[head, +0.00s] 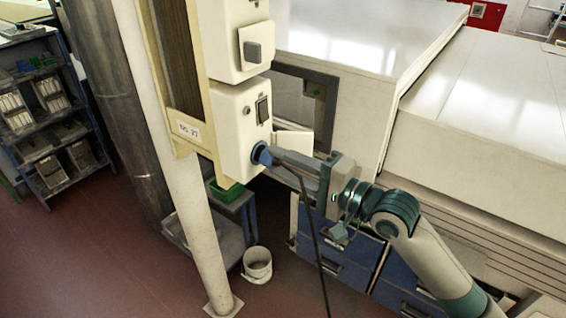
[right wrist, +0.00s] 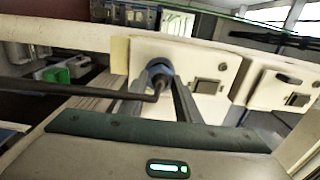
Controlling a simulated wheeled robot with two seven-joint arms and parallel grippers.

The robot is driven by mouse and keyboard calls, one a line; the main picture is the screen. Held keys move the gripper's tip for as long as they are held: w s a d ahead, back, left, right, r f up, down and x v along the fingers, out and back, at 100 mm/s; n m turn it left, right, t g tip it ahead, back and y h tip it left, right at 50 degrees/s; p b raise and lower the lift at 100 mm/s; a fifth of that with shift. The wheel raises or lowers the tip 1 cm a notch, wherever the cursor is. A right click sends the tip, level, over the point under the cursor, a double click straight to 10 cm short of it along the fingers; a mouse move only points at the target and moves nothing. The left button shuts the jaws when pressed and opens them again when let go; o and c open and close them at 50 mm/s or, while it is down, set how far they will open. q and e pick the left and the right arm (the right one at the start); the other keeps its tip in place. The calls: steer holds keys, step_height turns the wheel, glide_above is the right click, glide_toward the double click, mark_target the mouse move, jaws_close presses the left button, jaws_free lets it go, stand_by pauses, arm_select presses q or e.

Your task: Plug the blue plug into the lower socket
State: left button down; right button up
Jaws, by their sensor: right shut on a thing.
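The blue plug (head: 262,154) is at the lower part of the lower white socket box (head: 232,120). It also shows in the right wrist view (right wrist: 160,66), with its dark cable (right wrist: 135,97) bending away to the left. My right gripper (head: 276,157) is shut on the plug, its fingers reaching in from the right. The plug's front meets or nearly meets the box face. The lower socket is hidden behind the plug, so I cannot tell how deep the plug sits. My left gripper is not in view.
An upper white box (head: 230,25) with a grey cover sits above. A dark switch (head: 262,109) is on the lower box. A pale post (head: 187,210) stands left, the large tunnel housing (head: 345,80) right. The cable (head: 312,225) hangs to the floor near a white bucket (head: 257,264).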

steer(key=shift+p, duration=0.35)
steer(key=shift+w+a, duration=0.3)
steer(key=shift+a, duration=0.1)
stand_by(0.8)
steer(key=o, duration=1.1)
steer(key=shift+d, duration=0.1)
steer(key=shift+b+v, duration=2.65)
steer(key=shift+v, duration=5.95)
